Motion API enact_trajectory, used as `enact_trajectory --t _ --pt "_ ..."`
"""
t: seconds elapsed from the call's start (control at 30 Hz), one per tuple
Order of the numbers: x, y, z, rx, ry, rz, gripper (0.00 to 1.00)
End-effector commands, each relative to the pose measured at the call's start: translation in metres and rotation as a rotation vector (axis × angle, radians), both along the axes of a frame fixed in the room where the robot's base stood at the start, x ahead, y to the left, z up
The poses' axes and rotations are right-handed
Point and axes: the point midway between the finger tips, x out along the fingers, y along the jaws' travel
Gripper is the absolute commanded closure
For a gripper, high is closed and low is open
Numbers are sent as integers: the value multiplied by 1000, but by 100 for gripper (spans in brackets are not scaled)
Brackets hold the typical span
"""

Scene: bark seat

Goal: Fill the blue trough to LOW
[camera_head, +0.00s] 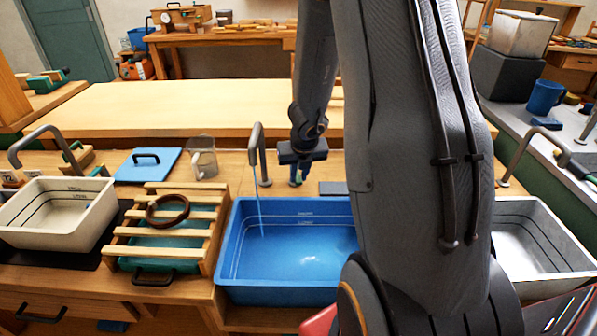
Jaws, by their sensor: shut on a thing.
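The blue trough (230,268) stands at the front of the bench, partly hidden on the right by my arm. Dark lines with small white labels, too small to read surely, run along its inner back wall. A thin blue stream (260,215) falls from the curved grey spout (257,145) into its left back part. Shiny water (300,262) lies inside; its surface appears below the lines, but its exact edge is hard to tell. My gripper (297,178) points down behind the trough's back rim, right of the spout, shut on a small, mostly hidden thing, apparently the tap handle.
A slatted wooden rack (208,240) with a dark ring (167,211) stands left of the trough. A white trough (22,215) is farther left, a grey-white one (550,225) right. A clear jug (202,158) and blue board (147,165) lie behind.

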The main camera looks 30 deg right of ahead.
Motion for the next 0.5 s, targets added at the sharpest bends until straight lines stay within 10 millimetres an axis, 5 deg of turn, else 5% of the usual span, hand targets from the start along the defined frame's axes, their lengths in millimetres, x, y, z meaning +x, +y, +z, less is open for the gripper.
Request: enact_trajectory --t 0.5 --pt "7 14 1 -3 -1 -194 100"
